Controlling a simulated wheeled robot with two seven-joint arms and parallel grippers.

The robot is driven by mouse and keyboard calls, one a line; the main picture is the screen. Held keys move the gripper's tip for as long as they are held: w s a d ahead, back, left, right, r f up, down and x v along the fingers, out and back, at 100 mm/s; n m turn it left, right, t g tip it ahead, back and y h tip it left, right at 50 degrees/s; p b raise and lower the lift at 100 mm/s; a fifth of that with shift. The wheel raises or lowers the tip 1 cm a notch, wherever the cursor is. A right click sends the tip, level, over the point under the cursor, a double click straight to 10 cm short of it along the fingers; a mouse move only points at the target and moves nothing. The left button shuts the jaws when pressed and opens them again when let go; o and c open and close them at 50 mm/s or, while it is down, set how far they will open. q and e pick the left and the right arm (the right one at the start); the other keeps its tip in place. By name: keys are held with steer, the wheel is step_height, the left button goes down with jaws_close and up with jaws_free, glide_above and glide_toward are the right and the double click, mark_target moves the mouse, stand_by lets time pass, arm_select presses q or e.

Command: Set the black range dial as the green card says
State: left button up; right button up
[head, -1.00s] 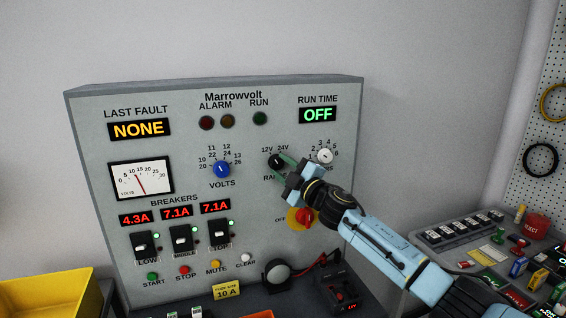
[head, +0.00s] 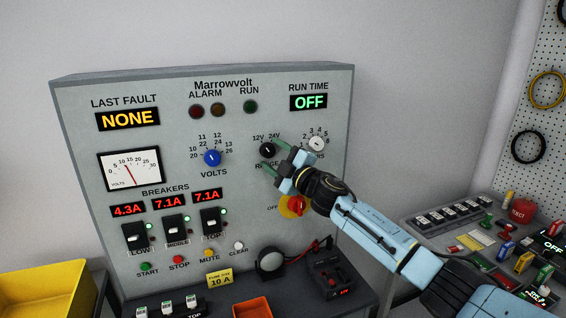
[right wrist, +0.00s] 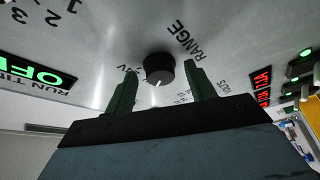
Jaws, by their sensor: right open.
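The black range dial (head: 267,149) is on the grey panel under the 12V and 24V marks. It also shows in the right wrist view (right wrist: 158,68), with a white pointer mark on its face; I cannot tell surely which mark it points at. My right gripper (head: 274,158) is open at the dial. In the right wrist view its two green fingers (right wrist: 159,88) stand apart, one to each side of the dial, with gaps between. My left gripper is not in view.
A blue volts knob (head: 212,158) is left of the dial, a pale knob (head: 317,144) to its right. A red and yellow switch (head: 294,206) sits just below my right gripper. Breakers (head: 174,230) line the lower panel. A yellow bin (head: 45,292) stands at lower left.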

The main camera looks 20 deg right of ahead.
steer(key=b+v, duration=0.1)
steer(key=v, duration=1.2)
steer(key=shift+s, duration=0.15)
